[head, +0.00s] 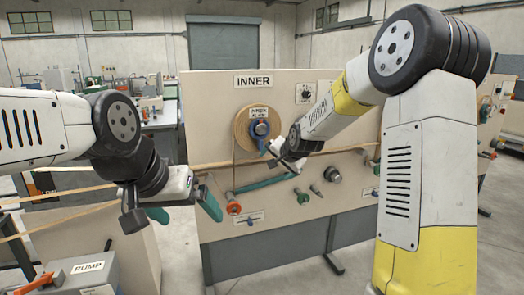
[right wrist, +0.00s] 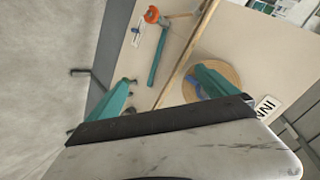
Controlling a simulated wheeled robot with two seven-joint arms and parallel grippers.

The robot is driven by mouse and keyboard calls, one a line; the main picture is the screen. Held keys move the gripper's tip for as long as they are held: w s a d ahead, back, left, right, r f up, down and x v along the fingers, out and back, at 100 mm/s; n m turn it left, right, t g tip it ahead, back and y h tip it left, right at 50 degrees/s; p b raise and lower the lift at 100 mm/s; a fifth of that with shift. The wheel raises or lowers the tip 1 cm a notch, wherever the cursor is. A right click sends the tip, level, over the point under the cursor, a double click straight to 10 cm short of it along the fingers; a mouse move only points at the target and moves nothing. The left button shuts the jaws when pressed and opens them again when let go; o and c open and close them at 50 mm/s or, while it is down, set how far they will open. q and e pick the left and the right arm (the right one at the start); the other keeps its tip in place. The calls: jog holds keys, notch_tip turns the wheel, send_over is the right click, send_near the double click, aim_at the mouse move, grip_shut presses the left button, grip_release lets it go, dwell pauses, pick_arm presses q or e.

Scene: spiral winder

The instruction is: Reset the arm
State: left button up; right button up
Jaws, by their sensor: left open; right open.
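My left arm comes in from the left in the head view. Its gripper (head: 185,210) has teal fingers set wide apart with nothing between them, in front of the left edge of the upright panel (head: 215,90). My right gripper (head: 280,158) is in front of the panel, just below and right of a round wooden disc (head: 242,130) with a blue knob. In the right wrist view, the open teal fingers of this gripper (right wrist: 163,92) show apart, one overlapping the disc (right wrist: 232,78). Nothing is held between them.
A tan strip (head: 330,152) runs across the panel. Below it are a teal bar (head: 262,184) with an orange end (head: 233,207), a green knob (head: 301,196) and a dark knob (head: 333,174). A grey box marked PUMP (head: 85,275) stands at lower left.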

jog(key=s+d+r+n, duration=0.25)
jog(key=s+r, duration=0.25)
jog(key=s, duration=0.4)
jog(key=s+d+n+g, duration=0.1)
jog(key=s+d+n, duration=0.1)
jog(key=s, duration=1.2)
jog(key=s+d+r+n+g+h, duration=0.1)
jog(key=s+d, duration=0.3)
jog(key=s, duration=1.1)
jog(key=shift+d+r+n+g, duration=0.25)
jog(key=shift+d+n+g, duration=0.1)
jog(key=shift+n+g, duration=0.45)
